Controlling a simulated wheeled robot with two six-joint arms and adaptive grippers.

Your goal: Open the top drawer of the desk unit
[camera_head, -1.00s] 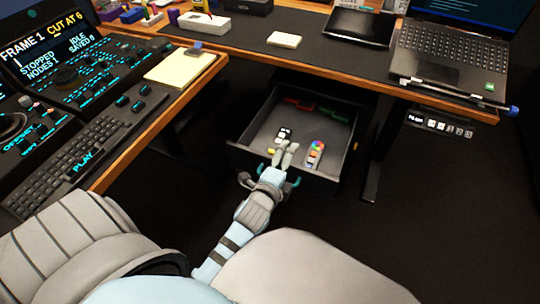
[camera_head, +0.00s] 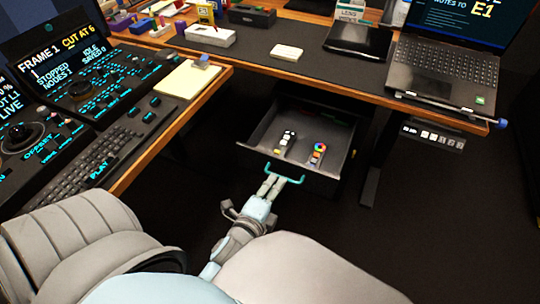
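The top drawer (camera_head: 322,178) of the desk unit stands open below the desk, its dark front facing me. A teal bar handle (camera_head: 291,180) is on that front. Inside lie a black-and-white remote-like object (camera_head: 285,141) and one with a coloured wheel (camera_head: 318,151). Whether the fingertips touch the handle is unclear.
The desk top (camera_head: 310,70) overhangs the drawer's back. A laptop (camera_head: 445,65) sits at the right, above a desk leg (camera_head: 372,180). A control console (camera_head: 75,90) and keyboard (camera_head: 95,150) are at the left. The dark floor right of the drawer is clear.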

